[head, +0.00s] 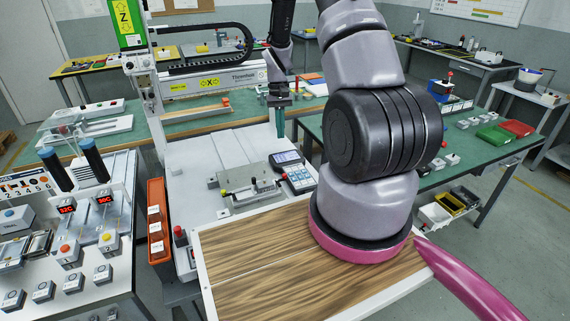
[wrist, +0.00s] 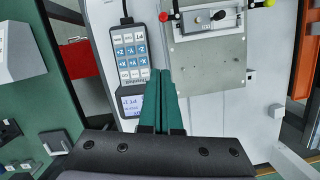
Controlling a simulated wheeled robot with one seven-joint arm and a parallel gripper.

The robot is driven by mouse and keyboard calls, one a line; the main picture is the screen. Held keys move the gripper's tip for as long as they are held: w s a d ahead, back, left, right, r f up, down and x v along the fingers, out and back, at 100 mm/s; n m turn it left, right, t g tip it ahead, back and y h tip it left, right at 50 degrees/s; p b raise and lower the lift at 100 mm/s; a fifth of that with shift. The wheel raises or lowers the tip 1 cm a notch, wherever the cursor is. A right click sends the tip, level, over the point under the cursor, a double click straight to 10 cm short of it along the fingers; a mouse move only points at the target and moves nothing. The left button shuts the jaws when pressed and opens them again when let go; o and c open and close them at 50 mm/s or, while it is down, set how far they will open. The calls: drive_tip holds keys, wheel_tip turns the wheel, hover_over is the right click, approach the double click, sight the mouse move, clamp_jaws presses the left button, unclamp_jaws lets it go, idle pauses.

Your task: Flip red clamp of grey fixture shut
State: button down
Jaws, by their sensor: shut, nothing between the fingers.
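The grey fixture (wrist: 209,58) is a flat plate with a small block and clamp hardware in the wrist view. A red clamp knob (wrist: 163,16) sticks out at the fixture's upper left, and a yellow-green knob (wrist: 268,3) at its upper right. I cannot tell how far the red clamp is swung. In the head view the fixture (head: 240,198) stands on the white machine bed. My gripper (head: 280,126) hangs above the bed, behind the fixture. Its green fingers (wrist: 160,74) are together and empty, apart from the red knob.
A keypad pendant (head: 293,172) lies right beside the fixture; it also shows left of my fingers in the wrist view (wrist: 131,55). The gantry beam (head: 210,82) crosses behind. A wooden board (head: 255,262) lies in front. Orange bins (head: 158,220) stand left.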

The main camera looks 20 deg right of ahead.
approach(283, 179)
drive_tip(key=w+d+f, duration=0.2)
drive_tip(key=w+f, duration=0.2)
drive_tip(key=f, duration=0.2)
drive_tip(key=s, duration=0.1)
drive_tip(key=s+a, duration=0.1)
drive_tip(key=s, duration=0.1)
drive_tip(key=shift+s+a+r, duration=0.15)
drive_tip(key=shift+s, duration=0.05)
